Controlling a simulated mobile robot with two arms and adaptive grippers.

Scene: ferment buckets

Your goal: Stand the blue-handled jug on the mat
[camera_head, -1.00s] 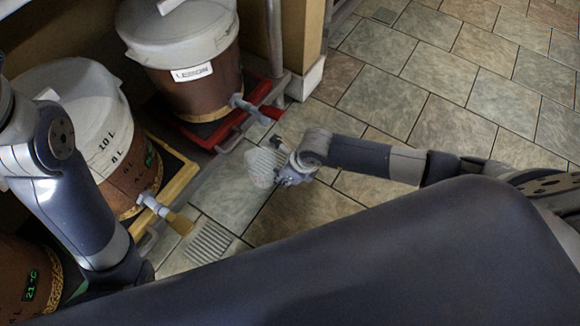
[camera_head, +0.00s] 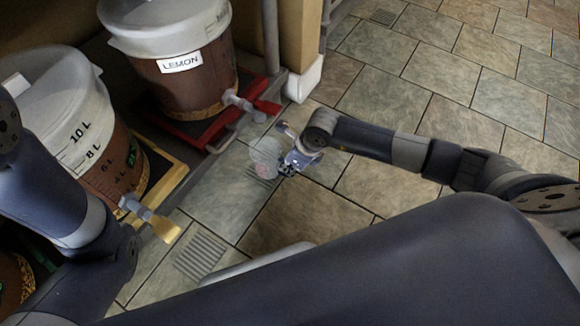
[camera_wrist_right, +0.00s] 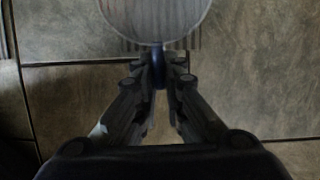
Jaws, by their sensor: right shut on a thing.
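A clear jug (camera_head: 266,153) is at the middle of the head view, in front of the lemon bucket's tap. My right gripper (camera_head: 286,167) is shut on its handle. In the right wrist view, the jug's round mouth (camera_wrist_right: 155,18) is at the top, with the dark blue handle (camera_wrist_right: 158,72) between the fingers. A grey ribbed mat (camera_head: 258,177) lies under the jug, and its ribs show through and beside it (camera_wrist_right: 194,42). The jug looks about upright. I cannot tell whether its base touches the mat. My left arm shows, but its gripper is out of view.
The lemon bucket (camera_head: 185,85) stands on a red stand (camera_head: 200,141) with a red-handled tap. A post with a white foot (camera_head: 305,82) stands behind. Tiled floor at right is clear.

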